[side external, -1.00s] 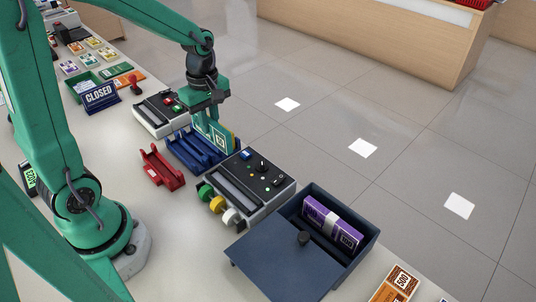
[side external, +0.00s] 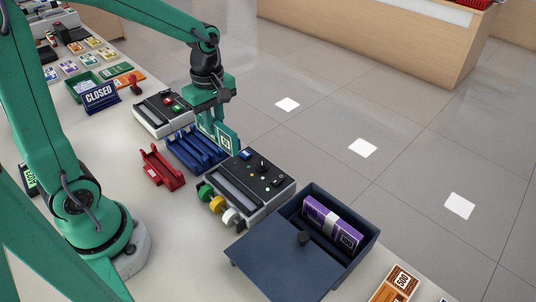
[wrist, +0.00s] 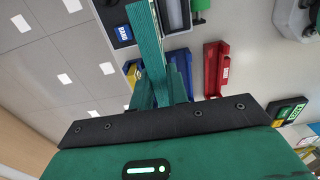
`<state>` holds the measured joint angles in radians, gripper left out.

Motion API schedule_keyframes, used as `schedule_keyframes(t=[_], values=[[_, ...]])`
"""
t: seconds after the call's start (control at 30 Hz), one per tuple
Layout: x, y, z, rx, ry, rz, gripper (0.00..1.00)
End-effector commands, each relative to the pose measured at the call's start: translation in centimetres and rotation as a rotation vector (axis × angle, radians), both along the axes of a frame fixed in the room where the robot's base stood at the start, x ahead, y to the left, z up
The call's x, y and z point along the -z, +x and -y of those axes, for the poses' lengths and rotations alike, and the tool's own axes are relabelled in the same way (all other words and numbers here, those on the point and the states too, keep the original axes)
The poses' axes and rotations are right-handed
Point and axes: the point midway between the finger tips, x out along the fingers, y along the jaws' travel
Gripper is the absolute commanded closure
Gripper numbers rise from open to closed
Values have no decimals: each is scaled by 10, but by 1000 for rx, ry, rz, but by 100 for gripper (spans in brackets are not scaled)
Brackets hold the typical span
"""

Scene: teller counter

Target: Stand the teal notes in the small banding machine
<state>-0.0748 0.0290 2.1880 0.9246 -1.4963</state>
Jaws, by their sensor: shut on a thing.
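My gripper (side external: 214,124) is shut on the teal notes (side external: 229,142) and holds them on edge above the far-right end of the blue rack (side external: 180,152). In the wrist view the teal notes (wrist: 147,45) run up from between the fingers of my gripper (wrist: 160,90). Two grey machines with dark tops stand on the counter: one (side external: 150,118) behind the rack, one (side external: 270,165) with coloured rolls in front of it. I cannot tell which is the small banding machine. The lower edge of the notes is partly hidden.
A red rack (side external: 160,168) lies left of the blue one. A navy box (side external: 368,225) with purple notes (side external: 332,222) stands at the front right, its lid (side external: 280,270) beside it. A CLOSED sign (side external: 100,96) stands at the back left. The counter's right edge is close.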

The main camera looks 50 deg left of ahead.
Motion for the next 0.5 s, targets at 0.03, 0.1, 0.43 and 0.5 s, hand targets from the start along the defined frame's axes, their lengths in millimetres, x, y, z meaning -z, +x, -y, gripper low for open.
schedule_keyframes(t=[0.03, 0.1, 0.43, 0.5], values=[[0, 0, 1, 1, 0, 0, 100], [0, -1, 4, 2, 0, 0, 100], [4, -11, 45, 7, 0, 1, 100], [6, -16, 56, 8, 0, 1, 100]])
